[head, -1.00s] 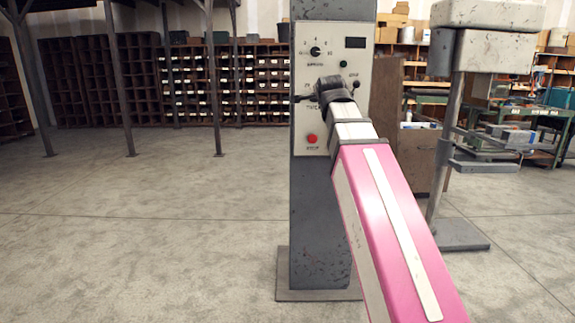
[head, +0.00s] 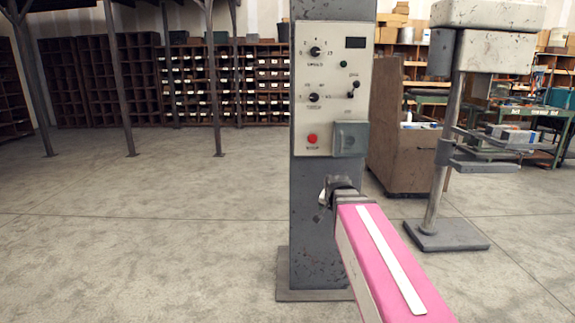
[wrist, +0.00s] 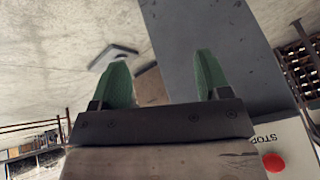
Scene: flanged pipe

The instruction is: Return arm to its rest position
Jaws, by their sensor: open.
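My pink and white arm (head: 392,262) reaches up from the lower right in the head view. My gripper (head: 328,195) is at its end, low in front of the grey post and below the control panel (head: 331,95). In the wrist view my gripper (wrist: 160,85) shows two green fingers spread apart with nothing between them. The panel carries two dials, a small lever, a dark display and a red stop button (head: 312,138). The red button also shows at the lower right of the wrist view (wrist: 273,162).
The grey post (head: 305,230) stands on a floor plate. A drill-press-like machine (head: 440,180) and a brown cabinet (head: 400,160) are to the right. Shelves with drawers (head: 215,85) line the back wall. The floor at left (head: 150,230) is open.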

